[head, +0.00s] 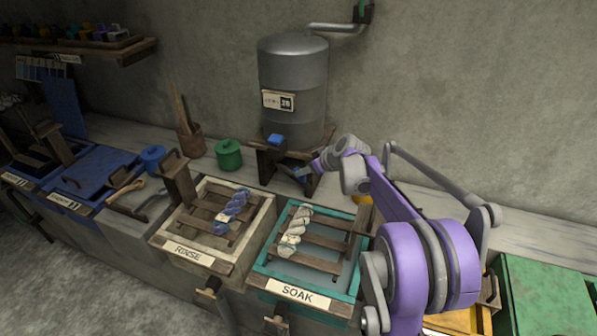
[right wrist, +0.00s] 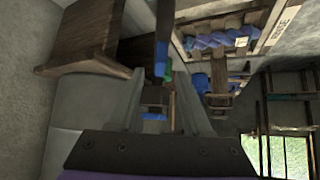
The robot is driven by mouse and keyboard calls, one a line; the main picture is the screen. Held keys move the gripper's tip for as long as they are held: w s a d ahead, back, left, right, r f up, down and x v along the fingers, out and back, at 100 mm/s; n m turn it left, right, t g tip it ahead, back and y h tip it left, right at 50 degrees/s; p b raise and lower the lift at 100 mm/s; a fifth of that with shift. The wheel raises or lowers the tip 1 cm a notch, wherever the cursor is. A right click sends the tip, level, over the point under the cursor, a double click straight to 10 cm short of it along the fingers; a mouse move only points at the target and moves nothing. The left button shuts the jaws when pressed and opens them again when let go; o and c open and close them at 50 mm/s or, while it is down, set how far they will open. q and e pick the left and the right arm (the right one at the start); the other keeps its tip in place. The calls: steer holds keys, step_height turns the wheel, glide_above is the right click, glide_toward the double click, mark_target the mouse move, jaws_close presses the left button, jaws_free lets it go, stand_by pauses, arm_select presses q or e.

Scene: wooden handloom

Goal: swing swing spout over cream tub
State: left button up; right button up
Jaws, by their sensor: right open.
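The cream-rimmed tub (head: 258,237) is labelled RINSE and stands left of the teal-rimmed SOAK tub (head: 262,272). A dark spout with a blue part (head: 301,172) sits low under the grey tank, behind the SOAK tub; my arm partly crowds it. My right gripper (head: 320,166) is beside it, with its fingers open. In the right wrist view, a dark bar with a blue end (right wrist: 161,60), apparently the spout, lies beyond and between the fingers of my gripper (right wrist: 160,80). Contact cannot be told. My left gripper is out of view.
The metal tank (head: 292,75) stands on a wooden stand against the wall, with a blue tap handle (head: 276,140). A blue-and-white skein (head: 232,211) and a pale skein (head: 295,231) lie on the tub slats. A green pot (head: 229,156) stands left of the tank.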

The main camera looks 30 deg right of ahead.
steer(key=shift+x, duration=2.1)
jaws_close()
